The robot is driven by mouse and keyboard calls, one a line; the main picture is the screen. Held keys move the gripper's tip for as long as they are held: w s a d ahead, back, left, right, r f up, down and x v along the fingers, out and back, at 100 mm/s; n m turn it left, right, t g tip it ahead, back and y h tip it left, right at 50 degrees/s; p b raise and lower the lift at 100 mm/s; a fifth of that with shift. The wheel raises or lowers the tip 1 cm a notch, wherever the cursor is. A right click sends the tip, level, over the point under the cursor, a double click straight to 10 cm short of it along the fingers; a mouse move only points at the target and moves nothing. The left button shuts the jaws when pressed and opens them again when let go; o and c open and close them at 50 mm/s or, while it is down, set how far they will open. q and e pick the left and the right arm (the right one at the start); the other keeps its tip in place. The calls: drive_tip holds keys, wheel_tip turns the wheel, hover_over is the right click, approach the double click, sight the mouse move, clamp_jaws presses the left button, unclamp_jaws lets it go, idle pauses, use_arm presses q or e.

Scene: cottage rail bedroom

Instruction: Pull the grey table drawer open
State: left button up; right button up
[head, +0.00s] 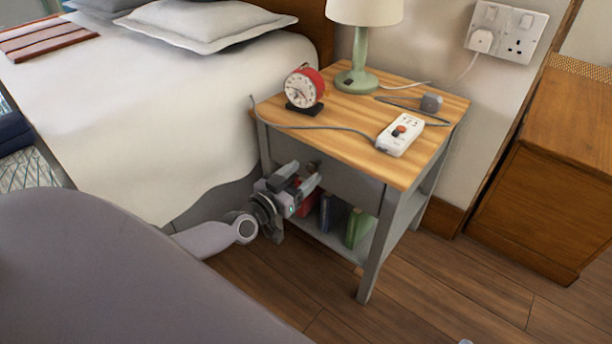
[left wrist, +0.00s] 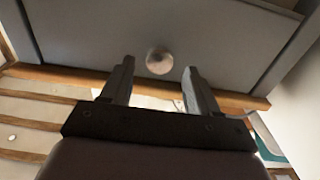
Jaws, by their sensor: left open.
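The grey bedside table (head: 375,235) has a wooden top, and its grey drawer front (head: 350,182) is just under that top. The drawer looks flush with the frame. A round knob (left wrist: 159,62) sits on the drawer front (left wrist: 95,35) in the left wrist view. My left gripper (head: 312,176) is in front of the drawer, with its fingers pointing at it. In the left wrist view the gripper (left wrist: 158,78) is open, and the knob appears between and just beyond the fingertips. Contact cannot be told. The gripper partly hides the drawer front in the head view.
A lamp (head: 362,50), a red alarm clock (head: 303,88) and a white socket block (head: 401,134) stand on the table, with a cable hanging over its edge. Books (head: 357,228) stand on the lower shelf. The bed (head: 150,110) is left; wooden floor (head: 450,285) is clear in front.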

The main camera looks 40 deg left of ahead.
use_arm(q)
drive_tip(key=shift+w+d, duration=0.15)
drive_tip(key=shift+w, duration=0.75)
use_arm(e)
drive_tip(key=shift+a+y, duration=0.3)
use_arm(q)
clamp_jaws()
drive_tip(key=shift+s, duration=0.35)
drive_tip(key=s+a+p, duration=0.2)
drive_tip(key=s+p, duration=0.8)
drive_tip(key=s, duration=1.3)
drive_tip(key=shift+s, duration=0.15)
use_arm(e)
drive_tip(key=s+d+h, duration=0.2)
drive_tip(key=d+h, duration=0.2)
drive_tip(key=d, duration=0.3)
drive_tip(key=shift+s+d+r+g, duration=0.2)
drive_tip(key=shift+s+d+g, duration=0.15)
drive_tip(key=shift+g, duration=0.05)
use_arm(q)
drive_tip(key=shift+d, duration=0.1)
unclamp_jaws()
use_arm(e)
drive_tip(key=shift+f, duration=0.1)
